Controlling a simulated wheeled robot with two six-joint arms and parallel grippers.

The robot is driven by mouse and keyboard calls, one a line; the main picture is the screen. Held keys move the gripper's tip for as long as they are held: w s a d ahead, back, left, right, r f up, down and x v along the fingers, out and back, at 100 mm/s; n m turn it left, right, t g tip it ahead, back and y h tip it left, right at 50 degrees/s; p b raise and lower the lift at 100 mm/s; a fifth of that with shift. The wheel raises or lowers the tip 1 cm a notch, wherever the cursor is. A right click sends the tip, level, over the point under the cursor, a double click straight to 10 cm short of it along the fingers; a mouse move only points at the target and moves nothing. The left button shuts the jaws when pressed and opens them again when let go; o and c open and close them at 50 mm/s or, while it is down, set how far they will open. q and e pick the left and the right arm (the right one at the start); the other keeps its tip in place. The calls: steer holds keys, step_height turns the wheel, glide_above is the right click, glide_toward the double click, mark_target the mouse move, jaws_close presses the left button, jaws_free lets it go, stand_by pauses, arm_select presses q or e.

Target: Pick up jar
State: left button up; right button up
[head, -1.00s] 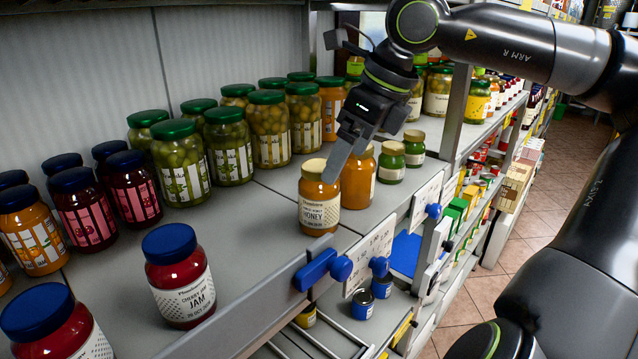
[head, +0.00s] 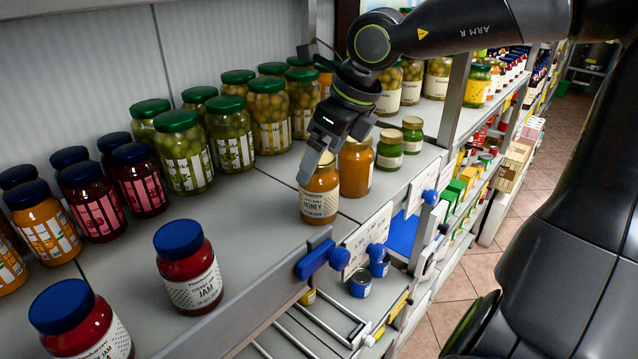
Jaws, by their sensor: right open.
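A honey jar (head: 320,202) with a yellow lid stands upright on the shelf near its front edge. My right gripper (head: 313,166) is over it, pointing down, with one finger in front of the lid's left side. It is open; I cannot tell whether the finger touches the jar, and the other finger is hard to make out. A second honey jar (head: 355,168) stands just behind to the right. A cherry jam jar (head: 191,275) with a blue lid stands alone at the front left, and another blue-lidded red jar (head: 90,335) is at the bottom left. My left gripper is not in view.
Two small green jars (head: 389,150) stand right of the honey. Rows of green-lidded jars (head: 185,160) and dark-lidded jars (head: 92,203) fill the back and left. The shelf (head: 262,215) is bare between honey and jam. Blue clips (head: 322,260) and price tags line the front edge.

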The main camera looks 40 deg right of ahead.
steer(key=shift+x, duration=1.3)
steer(key=c, duration=1.6)
steer(key=shift+r, duration=0.1)
